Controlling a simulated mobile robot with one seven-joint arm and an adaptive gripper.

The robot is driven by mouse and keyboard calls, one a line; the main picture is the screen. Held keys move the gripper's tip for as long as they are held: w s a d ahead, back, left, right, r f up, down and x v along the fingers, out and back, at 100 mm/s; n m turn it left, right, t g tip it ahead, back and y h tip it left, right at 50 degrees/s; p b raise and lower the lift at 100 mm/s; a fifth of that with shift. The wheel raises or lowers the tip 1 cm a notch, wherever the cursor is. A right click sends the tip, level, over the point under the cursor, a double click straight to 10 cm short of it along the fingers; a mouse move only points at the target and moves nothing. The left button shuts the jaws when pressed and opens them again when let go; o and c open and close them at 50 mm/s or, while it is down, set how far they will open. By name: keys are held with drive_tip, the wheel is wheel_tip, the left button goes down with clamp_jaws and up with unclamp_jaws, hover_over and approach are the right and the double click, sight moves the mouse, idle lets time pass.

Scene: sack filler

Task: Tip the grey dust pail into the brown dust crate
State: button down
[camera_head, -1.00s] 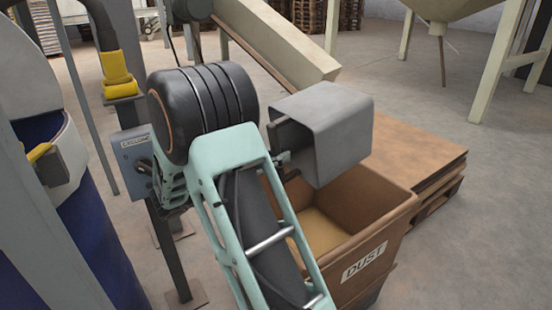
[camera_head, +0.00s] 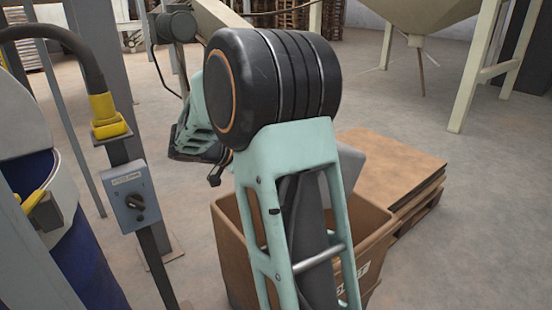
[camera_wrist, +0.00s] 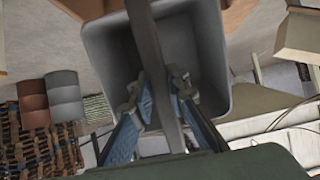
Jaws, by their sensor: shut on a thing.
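The grey dust pail (camera_head: 351,166) is mostly hidden behind my arm in the head view; a grey part shows above the crate. In the wrist view its open mouth and inner walls (camera_wrist: 108,62) face the camera, and no contents can be made out. My gripper (camera_wrist: 160,92) is shut on the pail, its blue fingers on both sides of a grey bar across the mouth. The head view hides the grip. The brown dust crate (camera_head: 228,232) stands on the floor below, partly covered by my arm. I cannot tell the pail's exact tilt or its height above the crate.
A pallet with brown sheets (camera_head: 392,165) lies behind the crate to the right. A grey switch box (camera_head: 137,200) on a post and a blue drum (camera_head: 75,255) stand at the left. A pale hopper (camera_head: 435,12) stands at the back right. Open floor lies between.

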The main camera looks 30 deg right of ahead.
drive_tip(key=shift+w+d+r+y+p, duration=0.1)
drive_tip(key=shift+d+r+y+p, duration=0.5)
drive_tip(key=shift+p, duration=1.5)
drive_tip(key=shift+s+d+r+y+p, duration=0.1)
drive_tip(key=shift+d+r+y+p, duration=0.45)
drive_tip(key=shift+p, duration=1.6)
drive_tip(key=shift+w+d+r+y+p, duration=0.2)
drive_tip(key=shift+r+p, duration=0.75)
drive_tip(key=shift+p, duration=1.15)
drive_tip(key=d+r+y+p, duration=0.1)
drive_tip(key=r+y+p, duration=0.1)
drive_tip(key=p, duration=0.7)
drive_tip(key=d+r+y+p, duration=0.2)
drive_tip(key=p, duration=0.7)
drive_tip(key=shift+d+r+g+p, duration=0.1)
drive_tip(key=shift+g+p, duration=0.2)
drive_tip(key=shift+p, duration=0.05)
drive_tip(key=d+y+p, duration=0.1)
drive_tip(key=y+p, duration=0.1)
drive_tip(key=p, duration=0.3)
drive_tip(key=shift+w+d+p, duration=0.1)
drive_tip(key=shift+d+p, duration=0.1)
drive_tip(key=shift+p, duration=0.2)
drive_tip(key=shift+d+f+y+b, duration=0.3)
drive_tip(key=shift+f+y, duration=0.15)
drive_tip(key=shift+f, duration=0.1)
drive_tip(key=shift+w+d+f+y, duration=0.1)
drive_tip(key=shift+d+y, duration=0.75)
drive_tip(key=shift+y, duration=0.55)
drive_tip(key=shift+d, duration=0.1)
